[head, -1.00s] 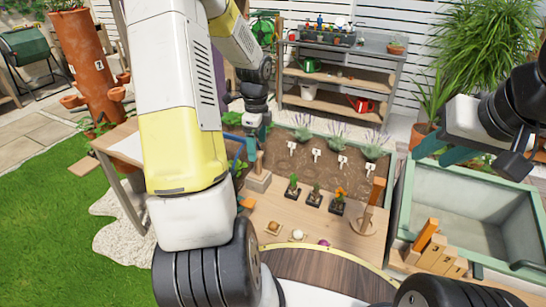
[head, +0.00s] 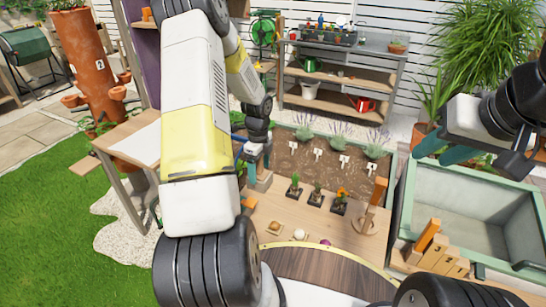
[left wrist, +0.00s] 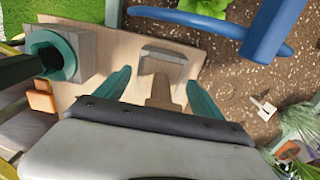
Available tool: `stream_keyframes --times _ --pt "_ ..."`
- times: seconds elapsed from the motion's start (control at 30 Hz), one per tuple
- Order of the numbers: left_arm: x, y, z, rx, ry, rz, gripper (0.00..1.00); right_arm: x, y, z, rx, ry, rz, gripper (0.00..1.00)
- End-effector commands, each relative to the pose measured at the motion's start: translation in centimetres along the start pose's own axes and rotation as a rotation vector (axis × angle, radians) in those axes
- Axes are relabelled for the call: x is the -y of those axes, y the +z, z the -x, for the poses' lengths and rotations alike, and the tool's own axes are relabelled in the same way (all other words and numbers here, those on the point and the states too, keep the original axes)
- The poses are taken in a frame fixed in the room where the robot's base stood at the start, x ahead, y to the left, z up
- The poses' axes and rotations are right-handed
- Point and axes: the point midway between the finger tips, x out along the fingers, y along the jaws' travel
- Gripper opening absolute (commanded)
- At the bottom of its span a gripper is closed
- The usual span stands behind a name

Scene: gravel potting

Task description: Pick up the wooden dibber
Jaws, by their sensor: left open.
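In the left wrist view, a brown wooden piece (left wrist: 161,92), which looks like the dibber, shows between my left gripper's teal fingers (left wrist: 158,92). A pale block (left wrist: 163,55) stands just beyond it. The fingers are apart, and I see no contact with the wood. In the head view my left gripper (head: 253,158) points down over the back left of the wooden table (head: 285,212), by a wooden block (head: 263,181). The dibber is not clear there. My right gripper (head: 445,150) hangs at the right with its fingers apart and empty.
Several small black pots with plants (head: 316,196) and a round wooden stand (head: 368,221) with an upright stand to the right. A soil bed (head: 310,162) with lavender lies behind. A green-rimmed trough (head: 470,205) is at the right.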

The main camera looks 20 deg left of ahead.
Motion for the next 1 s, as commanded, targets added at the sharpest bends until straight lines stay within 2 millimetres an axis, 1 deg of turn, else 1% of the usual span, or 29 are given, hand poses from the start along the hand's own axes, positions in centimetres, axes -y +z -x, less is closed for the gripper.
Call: stream_keyframes --times 0.1,0.13,0.43,0.67,0.77,0.87,1.0 --pt "0.0 0.0 0.0 0.0 0.0 0.0 0.78 0.0 0.0 0.0 0.0 0.0 0.0 0.36" --pt "0.0 0.0 0.0 0.0 0.0 0.0 0.76 0.0 0.0 0.0 0.0 0.0 0.0 0.36" --pt "0.0 0.0 0.1 0.0 0.0 0.001 0.17 0.0 0.0 0.0 0.0 0.0 0.0 0.36" --pt "0.0 0.0 0.2 0.0 -0.001 0.001 0.17 0.0 0.0 0.0 0.0 0.0 0.0 0.36" --pt "0.1 0.0 0.9 0.0 -0.003 0.001 0.17 0.0 0.0 0.0 0.0 0.0 0.0 0.36" --pt "0.1 0.1 2.6 0.001 -0.005 0.002 0.17 0.0 0.0 0.0 0.0 0.0 0.0 0.36" --pt "0.1 0.1 5.6 0.001 -0.006 0.002 0.17 0.0 0.0 0.0 0.0 0.0 0.0 0.36"
